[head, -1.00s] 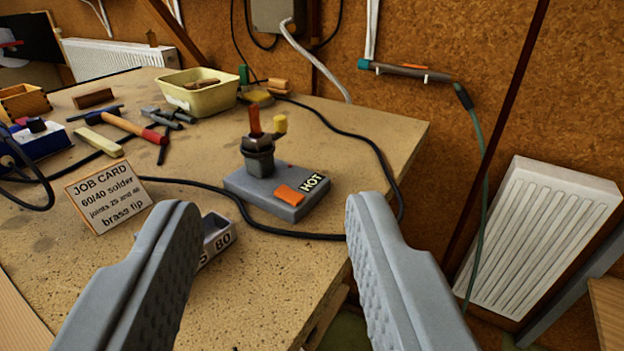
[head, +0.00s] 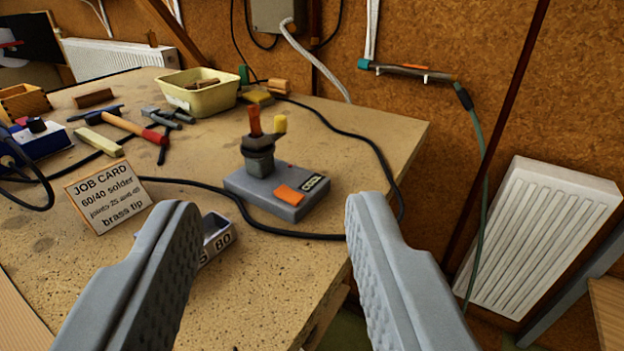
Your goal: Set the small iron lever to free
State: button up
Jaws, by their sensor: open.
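A grey stand (head: 278,192) sits on the bench ahead, with a dark round holder (head: 259,160) at its back left. I see no marking for free. My gripper (head: 268,225) is open and empty, its two grey fingers in front of the stand, touching nothing.
A job card (head: 109,196) stands left of a small grey tray (head: 218,234) marked 80, partly hidden by my left finger. A black cable (head: 300,234) loops around the stand. A yellow tub (head: 198,97) and a hammer (head: 122,126) lie behind. The bench (head: 265,275) is bare in front.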

aim_at(280, 122)
jog(key=u, duration=0.45)
jog(key=i+l+u, duration=0.25)
jog(key=l+u, duration=0.25)
jog(key=l, duration=0.25)
jog(key=i+l+u, duration=0.1)
jog(key=l+u, duration=0.2)
jog(key=i+l, duration=0.1)
jog(key=l, duration=1.1)
jog(key=i+u, duration=0.05)
jog(key=i, duration=0.05)
